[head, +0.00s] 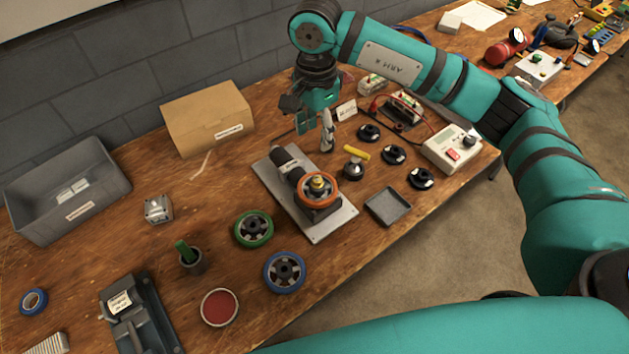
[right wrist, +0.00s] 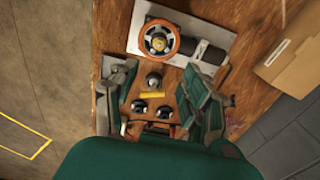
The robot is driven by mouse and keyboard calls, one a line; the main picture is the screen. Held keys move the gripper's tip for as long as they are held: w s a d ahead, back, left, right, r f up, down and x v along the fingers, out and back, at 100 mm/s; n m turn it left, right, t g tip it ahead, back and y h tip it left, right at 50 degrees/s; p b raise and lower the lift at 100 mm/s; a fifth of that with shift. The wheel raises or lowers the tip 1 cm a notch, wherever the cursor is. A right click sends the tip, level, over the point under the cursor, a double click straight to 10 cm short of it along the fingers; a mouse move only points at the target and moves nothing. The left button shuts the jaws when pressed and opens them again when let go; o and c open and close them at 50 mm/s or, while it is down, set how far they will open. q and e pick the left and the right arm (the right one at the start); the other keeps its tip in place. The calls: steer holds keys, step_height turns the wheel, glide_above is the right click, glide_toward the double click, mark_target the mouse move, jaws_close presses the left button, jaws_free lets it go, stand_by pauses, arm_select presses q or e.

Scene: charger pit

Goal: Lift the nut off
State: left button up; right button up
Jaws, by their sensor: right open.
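The brass-coloured nut (head: 318,183) sits at the hub of a wheel with an orange rim (head: 318,200), on a dark motor-like unit fixed to a grey metal plate (head: 325,231). In the right wrist view the nut (right wrist: 158,42) shows at the middle of the orange wheel (right wrist: 172,50), beyond my fingers. My right gripper (head: 316,130) is open and empty. It hangs over the table behind the plate, apart from the nut. The wrist view shows its two fingers (right wrist: 161,75) spread wide. My left gripper is not in view.
A dark knob with a yellow bar (head: 356,153) stands right of the plate. Several black round parts, a small grey tray (head: 388,206) and a meter (head: 451,148) lie further right. Green (head: 253,229) and blue (head: 285,272) wheels lie in front. A cardboard box (head: 207,118) stands behind.

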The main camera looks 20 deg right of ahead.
steer(key=p, duration=0.3)
glide_above(317, 179)
steer(key=f, duration=1)
steer(key=shift+s+a, duration=0.1)
steer(key=shift+a, duration=0.1)
steer(key=f+p, duration=0.1)
steer(key=f, duration=0.1)
steer(key=f+p, duration=0.1)
steer(key=f, duration=0.2)
steer(key=shift+d, duration=0.2)
steer(key=shift+f, duration=0.2)
jaws_close()
